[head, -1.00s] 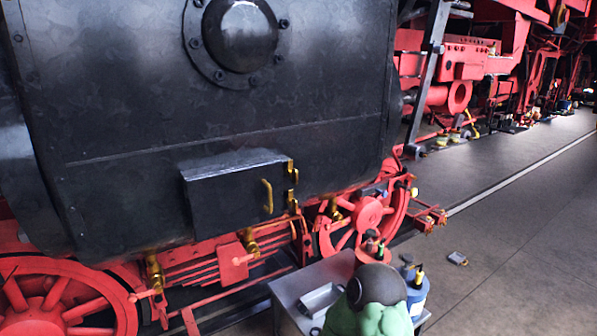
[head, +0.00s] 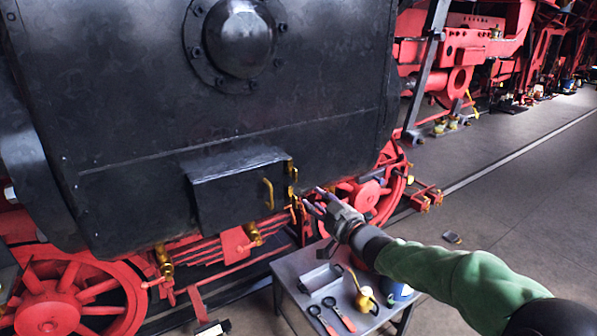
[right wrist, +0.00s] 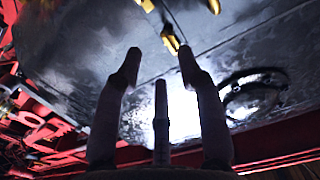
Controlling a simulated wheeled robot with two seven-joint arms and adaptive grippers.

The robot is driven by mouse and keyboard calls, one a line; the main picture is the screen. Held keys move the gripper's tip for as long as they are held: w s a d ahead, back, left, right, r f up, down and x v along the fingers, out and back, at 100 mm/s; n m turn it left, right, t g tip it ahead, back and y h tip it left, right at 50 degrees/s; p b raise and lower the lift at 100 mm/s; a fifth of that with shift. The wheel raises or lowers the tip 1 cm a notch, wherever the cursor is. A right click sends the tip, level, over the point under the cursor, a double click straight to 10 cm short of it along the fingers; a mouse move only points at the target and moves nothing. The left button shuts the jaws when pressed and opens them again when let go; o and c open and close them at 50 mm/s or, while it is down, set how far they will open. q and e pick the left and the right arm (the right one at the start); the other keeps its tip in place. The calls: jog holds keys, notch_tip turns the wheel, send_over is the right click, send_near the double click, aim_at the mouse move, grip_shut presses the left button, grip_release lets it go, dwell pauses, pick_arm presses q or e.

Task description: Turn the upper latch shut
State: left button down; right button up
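A black box (head: 238,190) with a brass handle (head: 268,193) is fixed low on the black engine front. The brass upper latch (head: 291,170) is on the right edge of its door, with the lower latch (head: 293,201) below it. My right gripper (head: 314,201) is open and empty, just right of the latches, its fingers pointing left towards them. In the right wrist view its three fingers (right wrist: 160,58) are spread with nothing between them. Brass pieces (right wrist: 170,40) show just beyond the fingertips; I cannot tell which latch they are. My left gripper is not in view.
A grey cart (head: 292,272) under my right arm holds a metal tray (head: 320,278), red-handled tools (head: 332,315), a yellow can (head: 366,299) and a blue container (head: 397,290). Red wheels (head: 62,298) stand below the engine front.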

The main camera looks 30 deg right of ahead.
aim_at(292, 170)
jog(key=w+r, duration=0.2)
jog(key=w, duration=0.8)
jog(key=shift+r+p, duration=0.25)
jog(key=shift+p, duration=0.15)
jog(key=shift+d, duration=0.1)
grip_shut()
